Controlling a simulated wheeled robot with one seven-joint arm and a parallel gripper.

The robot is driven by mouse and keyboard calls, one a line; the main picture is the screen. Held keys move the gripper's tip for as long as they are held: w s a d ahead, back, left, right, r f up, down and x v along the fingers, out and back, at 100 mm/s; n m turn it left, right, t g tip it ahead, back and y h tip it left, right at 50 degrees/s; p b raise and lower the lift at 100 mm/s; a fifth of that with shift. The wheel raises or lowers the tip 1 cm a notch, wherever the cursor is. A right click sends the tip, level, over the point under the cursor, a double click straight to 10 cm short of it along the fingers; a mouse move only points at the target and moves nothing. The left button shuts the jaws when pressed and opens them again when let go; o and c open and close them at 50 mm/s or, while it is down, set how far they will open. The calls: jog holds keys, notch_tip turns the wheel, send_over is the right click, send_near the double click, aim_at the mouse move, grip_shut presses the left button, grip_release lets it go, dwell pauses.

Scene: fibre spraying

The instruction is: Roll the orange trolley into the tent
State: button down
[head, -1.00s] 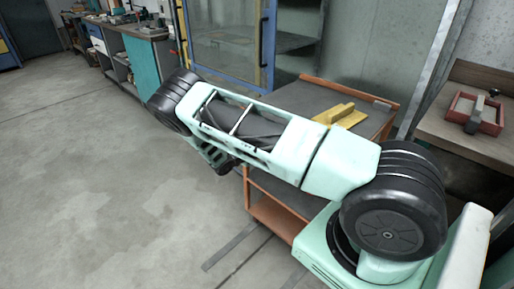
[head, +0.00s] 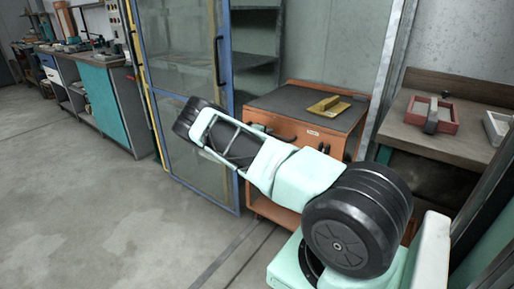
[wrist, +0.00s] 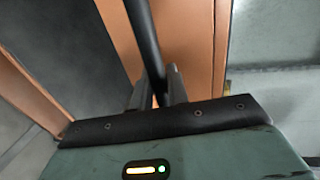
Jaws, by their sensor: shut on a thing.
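The orange trolley (head: 292,128) stands right of centre in the head view, with a dark top and a label on its front. A yellow float-like tool (head: 328,104) lies on top. In the wrist view my gripper (wrist: 158,92) is shut on a black bar, the trolley handle (wrist: 143,40), with the trolley's orange panels (wrist: 190,45) close behind. The trolley's lower part is largely covered by my arm. I cannot make out anything that is clearly a tent.
A blue-framed glass door (head: 190,115) stands just left of the trolley. A bench (head: 470,146) with a red tray (head: 412,113) is at the right, behind a grey metal post (head: 389,75). A workbench (head: 103,105) lines the far left. The left floor is clear.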

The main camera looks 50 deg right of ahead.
jog(key=d+b, duration=0.1)
jog(key=d, duration=0.2)
jog(key=d+b, duration=0.1)
jog(key=d, duration=0.3)
jog(key=d+b, duration=0.2)
jog(key=d, duration=0.1)
jog(key=shift+w+d, duration=0.25)
jog(key=c, duration=1.4)
grip_release()
jog(key=a+r+p, duration=0.1)
jog(key=a+r, duration=0.2)
jog(key=a, duration=1.4)
jog(key=shift+s+r+p, duration=0.15)
jog(key=shift+s+p, duration=0.2)
